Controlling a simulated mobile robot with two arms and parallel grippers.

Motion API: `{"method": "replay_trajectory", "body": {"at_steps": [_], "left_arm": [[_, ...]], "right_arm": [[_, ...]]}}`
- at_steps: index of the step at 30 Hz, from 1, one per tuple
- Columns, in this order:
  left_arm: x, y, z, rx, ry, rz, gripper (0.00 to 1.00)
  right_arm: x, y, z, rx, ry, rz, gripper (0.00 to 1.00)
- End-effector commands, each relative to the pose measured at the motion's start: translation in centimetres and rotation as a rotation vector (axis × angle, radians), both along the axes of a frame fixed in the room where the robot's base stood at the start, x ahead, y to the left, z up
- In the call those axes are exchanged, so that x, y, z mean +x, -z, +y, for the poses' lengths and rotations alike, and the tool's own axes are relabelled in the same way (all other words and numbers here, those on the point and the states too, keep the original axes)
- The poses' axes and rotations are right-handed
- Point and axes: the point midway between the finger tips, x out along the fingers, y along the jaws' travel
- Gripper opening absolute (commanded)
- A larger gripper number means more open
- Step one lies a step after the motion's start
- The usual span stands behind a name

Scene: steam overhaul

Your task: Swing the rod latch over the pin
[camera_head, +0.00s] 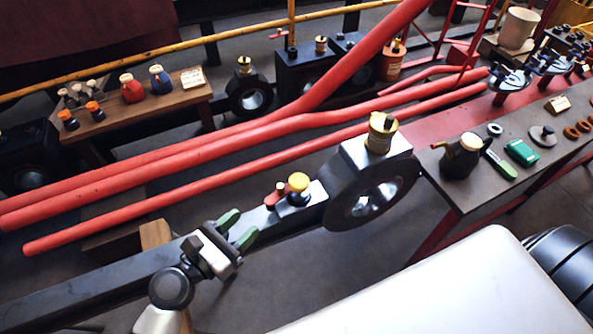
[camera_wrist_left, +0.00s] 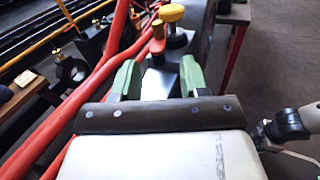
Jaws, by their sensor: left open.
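The small red rod latch (camera_head: 273,197) with a tan knob sits on the dark rod near its big ring end. Beside it is a round yellow knob (camera_head: 298,181) on a dark base. The latch (camera_wrist_left: 157,45) and the yellow knob (camera_wrist_left: 171,13) also show in the left wrist view, just beyond my fingers. I cannot tell which part is the pin. My left gripper (camera_head: 245,223) is open, its green fingers apart and empty, short of the latch along the rod. Its fingers (camera_wrist_left: 159,66) frame the latch in the wrist view.
Long red rods (camera_head: 190,150) run behind the dark rod. The rod's large ring (camera_head: 370,195) carries a brass cup (camera_head: 381,133). A bench (camera_head: 470,195) at right holds an oil can (camera_head: 461,157) and small parts. A wooden bench (camera_head: 140,108) stands at back left.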

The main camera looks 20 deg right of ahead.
Motion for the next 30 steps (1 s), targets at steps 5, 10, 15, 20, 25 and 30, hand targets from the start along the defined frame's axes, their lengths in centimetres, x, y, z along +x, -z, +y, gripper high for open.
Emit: {"method": "replay_trajectory", "body": {"at_steps": [5,10,15,20,25,30], "left_arm": [[0.8,0.0,-1.0,-0.033,-0.01,0.043,0.44],[2.2,-0.1,-3.7,-0.031,-0.008,0.039,0.44],[3.7,0.0,-6.6,-0.03,-0.008,0.039,0.44],[4.6,0.1,-8.6,-0.028,-0.008,0.038,0.44],[5.1,0.1,-9.5,-0.027,-0.009,0.038,0.44],[5.2,0.1,-9.6,-0.026,-0.009,0.038,0.44]], "right_arm": [[-0.3,0.1,0.1,0.003,0.0,0.003,0.44],[-0.6,0.2,0.0,0.001,-0.001,0.004,0.44],[-0.5,0.3,0.0,0.001,-0.001,0.002,0.44],[-0.2,0.2,0.1,0.002,0.0,0.0,0.44],[0.1,0.0,0.2,0.002,0.0,-0.001,0.44],[0.1,-0.1,0.2,0.002,0.0,0.0,0.44]]}}
